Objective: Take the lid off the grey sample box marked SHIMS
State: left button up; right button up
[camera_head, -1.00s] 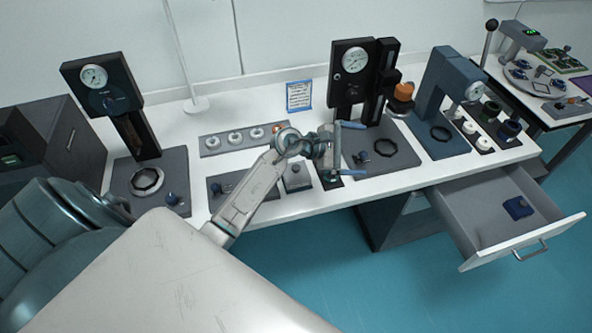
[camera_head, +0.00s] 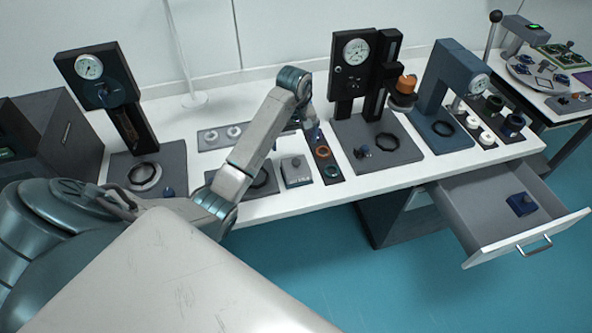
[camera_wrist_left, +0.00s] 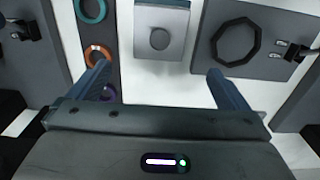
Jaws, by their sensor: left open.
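The grey sample box (camera_head: 297,171) stands near the front edge of the table, with its lid on and a round knob on top. Its marking is too small to read. It also shows at the top of the left wrist view (camera_wrist_left: 160,38), upright and apart from my fingers. My left gripper (camera_head: 314,128) is above the table, behind and slightly right of the box in the head view. In the left wrist view the gripper (camera_wrist_left: 157,70) is open and empty, its fingers spread with the box beyond them. My right gripper is not in view.
A dark tray with coloured rings (camera_head: 324,158) lies right of the box, and a dark plate with a black ring (camera_head: 262,180) lies left. Gauge stands (camera_head: 357,90) rise behind. An open drawer (camera_head: 500,210) juts out at the front right.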

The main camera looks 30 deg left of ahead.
aim_at(295, 157)
pick_arm(q)
notch_tip(295, 157, down, 3)
jog(key=shift+f+b, duration=0.15)
jog(key=shift+b, duration=0.9)
jog(key=shift+s+d+f+b, duration=0.1)
jog(key=shift+f+b, duration=0.15)
jog(key=shift+f, duration=0.25)
jog(key=shift+s+d+f+b, duration=0.1)
jog(key=shift+f+b, duration=0.1)
jog(key=shift+f, duration=0.3)
jog(key=shift+w+f+p, duration=0.1)
jog(key=shift+f+p, duration=0.5)
jog(key=shift+f, duration=0.6)
jog(key=c, duration=1.1)
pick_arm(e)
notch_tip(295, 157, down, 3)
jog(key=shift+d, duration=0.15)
pick_arm(q)
jog(key=shift+r, duration=0.1)
